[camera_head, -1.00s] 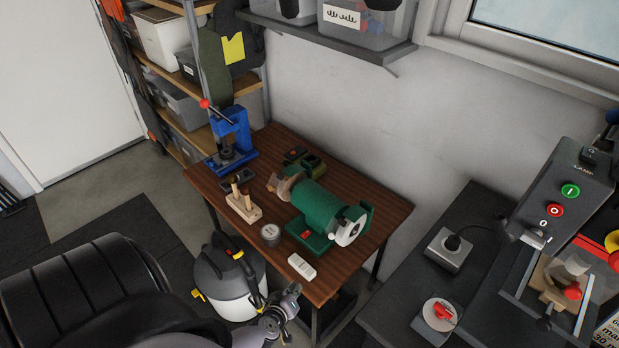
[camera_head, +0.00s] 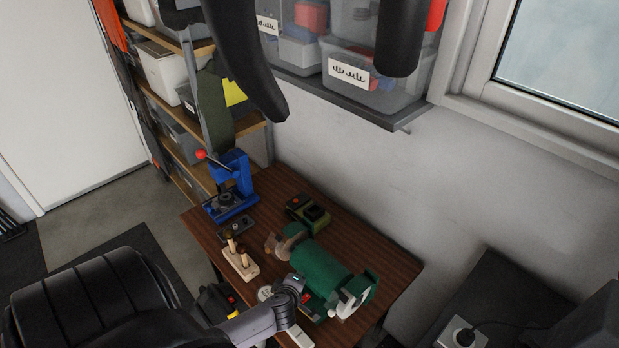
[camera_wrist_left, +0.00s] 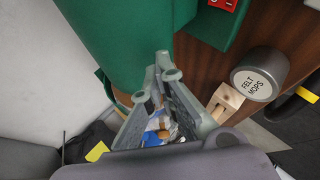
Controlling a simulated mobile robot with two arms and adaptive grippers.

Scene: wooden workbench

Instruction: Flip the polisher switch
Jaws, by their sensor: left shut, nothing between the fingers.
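The green polisher (camera_head: 322,268) stands on the wooden workbench (camera_head: 395,262), with a whitish wheel at its right end and a brownish one at its left. Its red switch (camera_head: 306,298) sits on the green base and is largely hidden behind my left gripper (camera_head: 295,288), which is close to the base on its near side. In the left wrist view, the polisher's green body (camera_wrist_left: 115,35) fills the upper left and the red switch (camera_wrist_left: 223,3) is cut by the top edge. The left gripper's fingers (camera_wrist_left: 158,80) are together and empty, apart from the switch. My right gripper is not in view.
A grey tin labelled felt mops (camera_wrist_left: 258,75) stands near the switch. A wooden block with pegs (camera_head: 240,262), a blue press (camera_head: 232,185) and an olive item (camera_head: 308,213) are on the bench. A shelf (camera_head: 340,100) hangs above. A dark bench (camera_head: 490,290) is at right.

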